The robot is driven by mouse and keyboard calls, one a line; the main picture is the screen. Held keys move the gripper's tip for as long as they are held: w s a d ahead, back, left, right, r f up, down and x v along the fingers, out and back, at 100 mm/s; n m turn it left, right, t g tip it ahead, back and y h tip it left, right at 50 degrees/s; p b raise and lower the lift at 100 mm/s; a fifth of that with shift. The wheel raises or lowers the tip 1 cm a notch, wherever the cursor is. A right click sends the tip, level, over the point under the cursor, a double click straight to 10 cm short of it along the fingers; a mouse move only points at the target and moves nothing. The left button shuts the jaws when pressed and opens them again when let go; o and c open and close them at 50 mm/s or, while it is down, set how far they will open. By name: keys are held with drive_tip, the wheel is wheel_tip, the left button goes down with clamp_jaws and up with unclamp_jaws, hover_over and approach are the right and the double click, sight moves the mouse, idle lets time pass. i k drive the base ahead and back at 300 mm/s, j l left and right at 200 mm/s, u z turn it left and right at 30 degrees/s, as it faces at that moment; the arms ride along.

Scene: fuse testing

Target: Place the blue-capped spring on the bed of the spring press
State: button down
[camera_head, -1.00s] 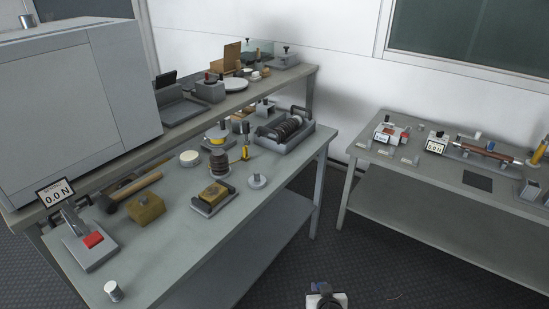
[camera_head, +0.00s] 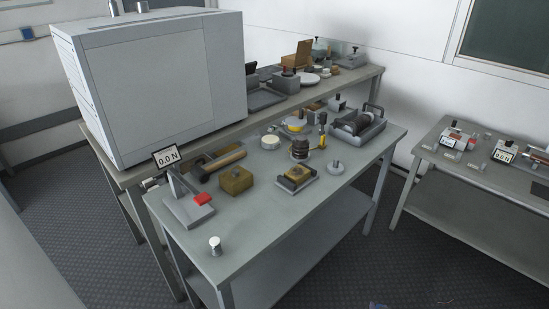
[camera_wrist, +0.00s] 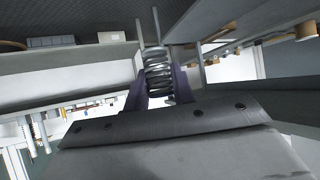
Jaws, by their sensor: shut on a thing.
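In the wrist view a silvery coil spring (camera_wrist: 158,66) stands between the two dark fingers of my gripper (camera_wrist: 161,84), which is shut on it. I cannot make out a blue cap on it from here. In the head view a grey device with an upright post, a red block and a 0.0 N display, seemingly the spring press (camera_head: 186,208), sits at the near left of the middle table. Its flat grey base looks empty beside the red block. My gripper is not clearly visible in the head view.
The middle table (camera_head: 262,242) also holds a small metal cylinder (camera_head: 215,245), a brass-coloured block (camera_head: 236,180), a hammer (camera_head: 222,158) and other fixtures. A large grey cabinet (camera_head: 165,85) stands behind. The table's front strip is fairly clear.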

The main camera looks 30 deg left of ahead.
sight(191, 207)
drive_tip(key=k+j+z, duration=0.15)
drive_tip(key=j, duration=0.2)
drive_tip(key=k+j+z, duration=0.15)
drive_tip(key=j, duration=0.2)
drive_tip(key=k+j+z, duration=0.2)
drive_tip(key=j, duration=0.35)
drive_tip(key=k+j+z, duration=0.2)
drive_tip(key=j, duration=0.4)
drive_tip(key=k+j+z, duration=0.15)
drive_tip(key=j, duration=0.35)
drive_tip(key=k+j+z, duration=0.2)
drive_tip(key=j, duration=0.3)
drive_tip(key=k+j+z, duration=0.2)
drive_tip(key=j, duration=0.25)
drive_tip(key=k+j+z, duration=0.2)
drive_tip(key=k+j, duration=0.15)
drive_tip(key=j, duration=0.1)
